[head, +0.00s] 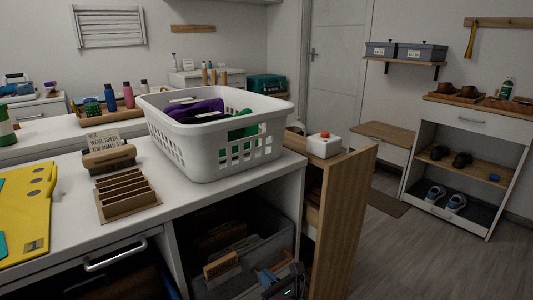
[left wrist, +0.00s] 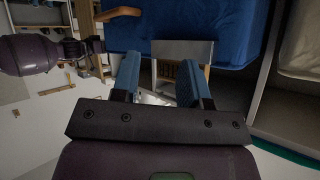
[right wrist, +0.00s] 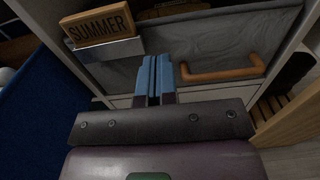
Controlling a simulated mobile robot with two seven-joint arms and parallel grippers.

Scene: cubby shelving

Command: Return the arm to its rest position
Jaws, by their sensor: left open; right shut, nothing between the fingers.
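My right gripper (head: 272,276) shows at the bottom of the head view, in front of the open cubby under the white counter. In the right wrist view its two blue fingers (right wrist: 154,78) are pressed together with nothing between them. They are in front of a grey fabric bin (right wrist: 225,45) with a tan handle (right wrist: 222,70) and a wooden "SUMMER" label (right wrist: 98,27). My left gripper is out of the head view. In the left wrist view its blue fingers (left wrist: 158,82) are apart and empty, with a blue fabric bin (left wrist: 235,30) beyond them.
A white laundry basket (head: 215,150) with purple and green cloth stands on the counter (head: 75,210). A wooden panel (head: 342,225) juts out right of the cubby, with a red-button box (head: 323,146) beside it. The floor (head: 420,255) at right is clear.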

